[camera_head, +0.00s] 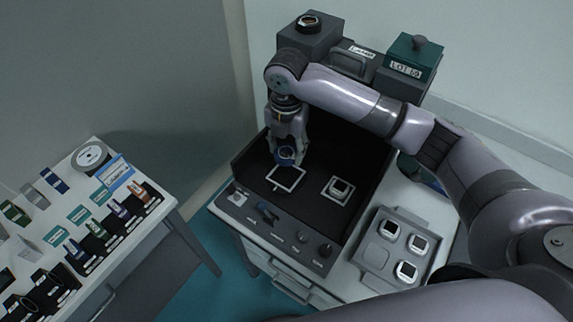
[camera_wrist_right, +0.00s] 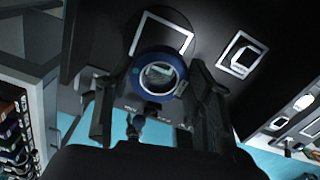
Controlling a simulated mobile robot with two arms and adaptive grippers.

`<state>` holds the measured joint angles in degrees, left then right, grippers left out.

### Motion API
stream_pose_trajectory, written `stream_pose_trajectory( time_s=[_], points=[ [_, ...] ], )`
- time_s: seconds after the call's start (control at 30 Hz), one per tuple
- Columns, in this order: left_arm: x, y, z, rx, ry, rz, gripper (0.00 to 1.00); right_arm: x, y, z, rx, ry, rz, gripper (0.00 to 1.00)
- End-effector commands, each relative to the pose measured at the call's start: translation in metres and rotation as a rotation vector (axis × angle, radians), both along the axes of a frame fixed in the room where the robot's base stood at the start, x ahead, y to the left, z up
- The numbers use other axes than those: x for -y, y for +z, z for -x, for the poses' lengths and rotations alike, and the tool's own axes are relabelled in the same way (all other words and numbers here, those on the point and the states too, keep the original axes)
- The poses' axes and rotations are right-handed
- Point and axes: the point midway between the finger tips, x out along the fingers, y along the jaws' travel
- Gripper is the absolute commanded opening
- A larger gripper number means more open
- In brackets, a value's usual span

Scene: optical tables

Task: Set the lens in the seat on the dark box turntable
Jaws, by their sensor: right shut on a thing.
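My right gripper (camera_head: 288,150) is shut on the lens (camera_head: 286,157), a round glass in a blue ring. It holds the lens over the dark tray, by a white square outline (camera_head: 298,185). In the right wrist view the lens (camera_wrist_right: 158,74) sits between the two fingers (camera_wrist_right: 155,95), in front of part of the outline (camera_wrist_right: 183,42). Whether it touches the tray, I cannot tell. A dark box (camera_head: 306,40) with a round, ring-like top (camera_head: 309,21) stands at the back left of the bench. My left gripper is not in view.
A second white square (camera_head: 338,190) holds a small object. A grey tray (camera_head: 378,261) with several white-topped pieces stands at the right. A green-topped box (camera_head: 415,55) stands at the back right. A control panel (camera_head: 275,232) edges the front. A side table (camera_head: 170,204) stands left, across a floor gap.

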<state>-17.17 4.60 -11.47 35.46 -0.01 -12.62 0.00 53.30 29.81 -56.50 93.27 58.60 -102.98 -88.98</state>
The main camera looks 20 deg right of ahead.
Motion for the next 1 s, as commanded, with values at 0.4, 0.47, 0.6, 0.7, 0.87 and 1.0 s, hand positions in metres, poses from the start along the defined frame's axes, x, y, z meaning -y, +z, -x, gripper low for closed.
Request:
stream_pose_trajectory(
  time_s=[0.4,0.47,0.6,0.7,0.87,1.0],
  points=[
    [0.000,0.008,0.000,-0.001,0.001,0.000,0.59,0.000,-0.055,0.001,-0.003,-0.001,0.001,0.20],
    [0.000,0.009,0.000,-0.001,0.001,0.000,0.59,0.000,-0.065,0.000,-0.003,-0.002,0.000,0.20],
    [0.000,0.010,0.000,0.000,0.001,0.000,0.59,0.000,-0.079,0.000,0.000,0.000,0.000,0.20],
    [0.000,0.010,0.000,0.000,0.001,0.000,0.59,0.000,-0.081,0.000,0.001,0.000,0.000,0.20],
    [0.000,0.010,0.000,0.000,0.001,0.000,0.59,0.000,-0.081,0.000,0.001,0.000,0.000,0.20],
    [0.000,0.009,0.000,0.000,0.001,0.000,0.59,0.000,-0.085,0.000,0.001,-0.001,-0.001,0.20]
  ],
)
